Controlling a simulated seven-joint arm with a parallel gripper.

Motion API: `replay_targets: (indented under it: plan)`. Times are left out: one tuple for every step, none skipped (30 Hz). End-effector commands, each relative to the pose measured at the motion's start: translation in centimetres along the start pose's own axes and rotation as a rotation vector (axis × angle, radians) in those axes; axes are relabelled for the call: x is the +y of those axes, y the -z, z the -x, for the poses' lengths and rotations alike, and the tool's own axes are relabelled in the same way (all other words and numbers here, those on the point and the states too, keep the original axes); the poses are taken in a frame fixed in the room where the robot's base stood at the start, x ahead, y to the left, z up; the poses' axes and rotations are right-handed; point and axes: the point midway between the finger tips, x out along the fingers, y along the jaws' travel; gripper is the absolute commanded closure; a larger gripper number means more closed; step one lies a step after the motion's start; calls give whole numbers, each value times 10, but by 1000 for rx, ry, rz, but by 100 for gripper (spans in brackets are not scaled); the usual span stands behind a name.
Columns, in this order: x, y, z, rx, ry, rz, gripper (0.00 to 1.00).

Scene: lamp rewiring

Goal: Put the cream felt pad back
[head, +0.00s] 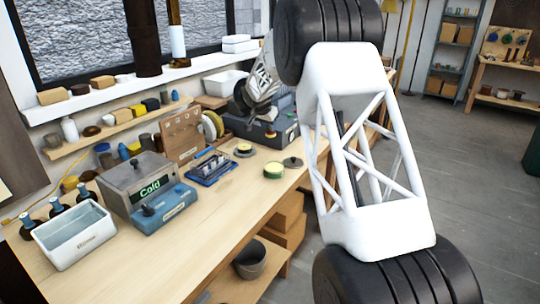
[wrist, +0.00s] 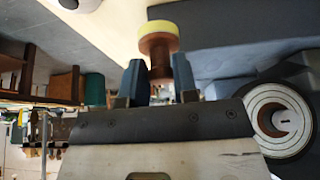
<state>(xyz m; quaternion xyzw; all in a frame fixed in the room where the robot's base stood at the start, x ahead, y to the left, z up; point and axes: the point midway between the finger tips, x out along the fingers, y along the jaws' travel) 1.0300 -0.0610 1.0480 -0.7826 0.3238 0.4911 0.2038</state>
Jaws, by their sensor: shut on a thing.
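In the wrist view my gripper (wrist: 157,72) is shut on a small spool-shaped piece, with its blue fingers on either side of the brown stem. A pale cream-yellow disc caps this piece; I take it for the cream felt pad (wrist: 158,28). The pad faces away from the gripper and stands beyond the fingertips. In the head view my wrist is at the far end of the bench, over the grey case (head: 286,134).
The bench front is mostly clear.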

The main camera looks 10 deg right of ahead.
Motion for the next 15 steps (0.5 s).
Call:
replay_targets:
  plan:
    - [0,-1,-3,-1,-1,1,96]
    - [0,-2,-4,-1,-1,1,96]
    - [0,-4,-7,-1,-1,1,96]
    - [0,-5,-10,-1,-1,1,96]
    - [0,-7,-13,-2,-1,1,96]
    - [0,-9,-18,-2,-1,1,96]
    - [0,-11,-21,-2,-2,1,96]
    - [0,-12,-24,-2,-2,0,96]
    - [0,-14,-29,-2,-1,0,96]
    - [0,-16,-32,-1,-1,0,96]
    - [0,-17,-35,-1,-1,1,96]
    - [0,-19,-38,0,-1,1,96]
    - [0,-20,-40,0,-1,1,96]
    - [0,-20,-42,0,-1,1,96]
    - [0,-21,-43,0,-1,1,96]
